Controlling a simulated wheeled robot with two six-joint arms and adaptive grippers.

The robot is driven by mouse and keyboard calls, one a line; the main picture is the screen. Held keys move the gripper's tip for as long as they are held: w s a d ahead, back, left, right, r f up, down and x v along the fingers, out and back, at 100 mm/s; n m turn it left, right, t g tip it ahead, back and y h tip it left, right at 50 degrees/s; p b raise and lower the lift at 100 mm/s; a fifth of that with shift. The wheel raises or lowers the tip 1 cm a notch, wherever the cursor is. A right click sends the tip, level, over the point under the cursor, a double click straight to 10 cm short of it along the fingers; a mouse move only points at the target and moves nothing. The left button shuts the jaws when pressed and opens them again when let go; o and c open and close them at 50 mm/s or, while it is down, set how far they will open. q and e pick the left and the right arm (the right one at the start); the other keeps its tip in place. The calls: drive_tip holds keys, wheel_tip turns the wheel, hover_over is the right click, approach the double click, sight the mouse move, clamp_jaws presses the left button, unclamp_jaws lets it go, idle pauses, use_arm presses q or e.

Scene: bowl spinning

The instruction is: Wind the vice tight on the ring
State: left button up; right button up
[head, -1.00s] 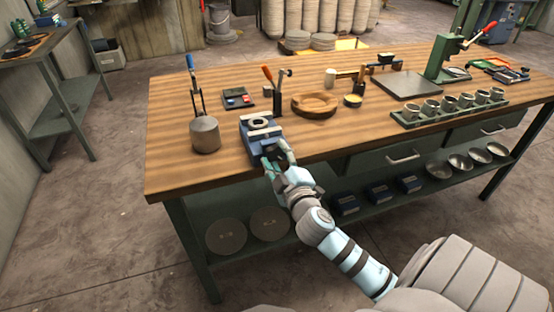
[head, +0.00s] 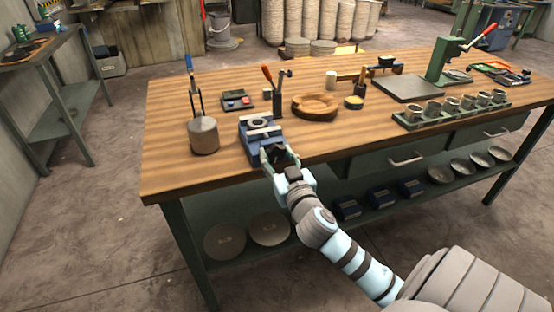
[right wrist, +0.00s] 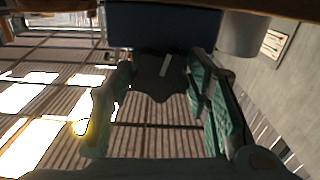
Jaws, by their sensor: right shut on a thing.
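The blue vice (head: 256,148) stands at the front edge of the wooden bench, left of its middle. The ring (head: 260,122) lies in the top of the vice, by its pale jaws. I cannot tell whether the jaws touch it all round. My right gripper (head: 280,160) is at the front of the vice and shut on its dark lobed knob. The right wrist view shows the knob (right wrist: 162,76) between the two green fingers, with the blue vice body (right wrist: 165,25) behind it. My left gripper is not in view.
A grey canister (head: 203,135) with a tall handle stands left of the vice. A wooden bowl (head: 315,107) and an orange-handled tool (head: 268,76) are behind and to the right. A rack of cups (head: 455,107) stands further right. The bench front between vice and rack is clear.

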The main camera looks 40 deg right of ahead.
drive_tip(key=m+b, duration=0.1)
drive_tip(key=m, duration=0.4)
drive_tip(key=shift+f, duration=0.2)
idle(0.3)
drive_tip(key=o, duration=1.2)
drive_tip(key=shift+r, duration=0.1)
drive_tip(key=shift+c, duration=0.2)
drive_tip(key=shift+s, duration=0.1)
drive_tip(key=v, duration=1.2)
